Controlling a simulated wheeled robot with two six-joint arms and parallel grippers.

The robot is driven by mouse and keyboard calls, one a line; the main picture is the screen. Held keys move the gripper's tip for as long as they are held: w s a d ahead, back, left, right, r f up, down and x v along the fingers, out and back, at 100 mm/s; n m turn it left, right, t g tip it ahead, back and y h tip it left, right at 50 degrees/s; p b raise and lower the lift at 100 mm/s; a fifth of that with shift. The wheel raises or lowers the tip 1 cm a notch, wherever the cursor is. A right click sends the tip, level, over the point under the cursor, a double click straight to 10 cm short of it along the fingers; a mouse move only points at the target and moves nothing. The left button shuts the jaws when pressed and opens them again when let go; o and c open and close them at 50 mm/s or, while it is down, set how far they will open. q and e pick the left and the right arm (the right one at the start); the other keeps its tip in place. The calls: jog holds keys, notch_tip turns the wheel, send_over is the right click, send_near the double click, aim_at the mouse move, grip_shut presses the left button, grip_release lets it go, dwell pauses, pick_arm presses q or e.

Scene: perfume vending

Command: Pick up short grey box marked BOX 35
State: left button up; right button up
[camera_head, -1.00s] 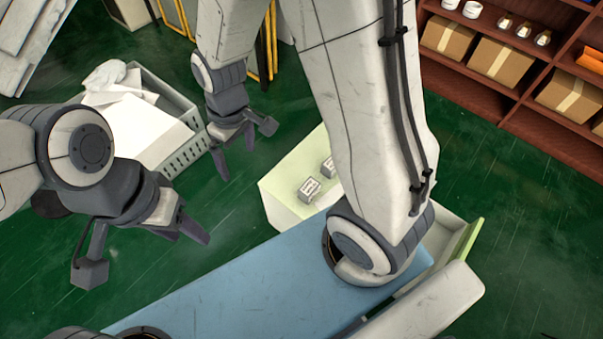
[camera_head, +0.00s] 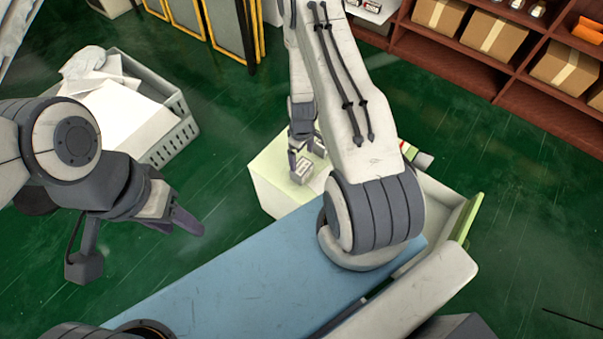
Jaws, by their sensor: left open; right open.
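Two small grey boxes with white labels stand on the pale green-white unit: the nearer box (camera_head: 301,173) and one behind it to the right (camera_head: 318,147). The label writing is too small to read, so I cannot tell which is BOX 35. My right gripper (camera_head: 303,146) is open, pointing down just above and beside the boxes. Its fingers partly hide them, and I cannot tell whether it touches either. My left gripper (camera_head: 138,242) is open and empty, far to the left of the boxes.
The pale unit (camera_head: 270,192) has an open tray-like part on the right, partly behind my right arm. A grey crate (camera_head: 170,140) with white sheets stands on the green floor at left. A brown shelf (camera_head: 545,110) with cartons is at upper right.

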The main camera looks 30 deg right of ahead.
aim_at(302, 167)
notch_tip(302, 167, down, 9)
jog(key=b, duration=0.7)
jog(key=shift+r, duration=0.25)
jog(key=c, duration=1.1)
